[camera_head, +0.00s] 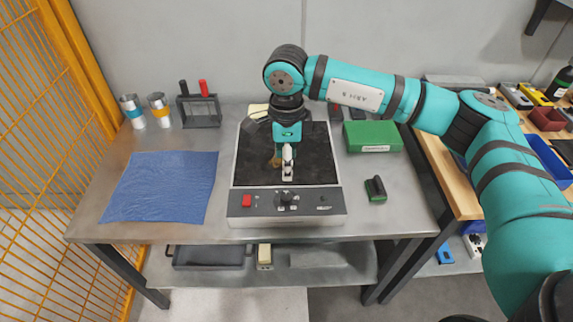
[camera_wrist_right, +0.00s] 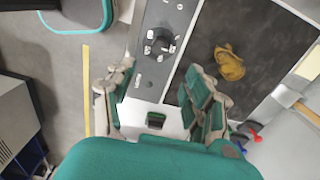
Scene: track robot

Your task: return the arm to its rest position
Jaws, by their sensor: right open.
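My right arm (camera_head: 352,85) comes in from the right, bent over the bench. Its open gripper (camera_head: 288,165) points down above the dark top of a bench machine (camera_head: 320,165). In the right wrist view the fingers (camera_wrist_right: 160,105) stand wide apart with nothing between them. A mustard-brown crumpled piece (camera_wrist_right: 229,65) lies on the machine's dark top, beyond the fingers. It shows partly in the head view (camera_head: 275,162), beside the gripper. Whether the fingers touch the machine cannot be told. My left gripper is not in view.
A blue cloth (camera_head: 160,187) lies left on the metal table. Two cups (camera_head: 159,110) and a tool rack (camera_head: 199,110) stand behind it. An orange fence (camera_head: 50,150) borders the left.

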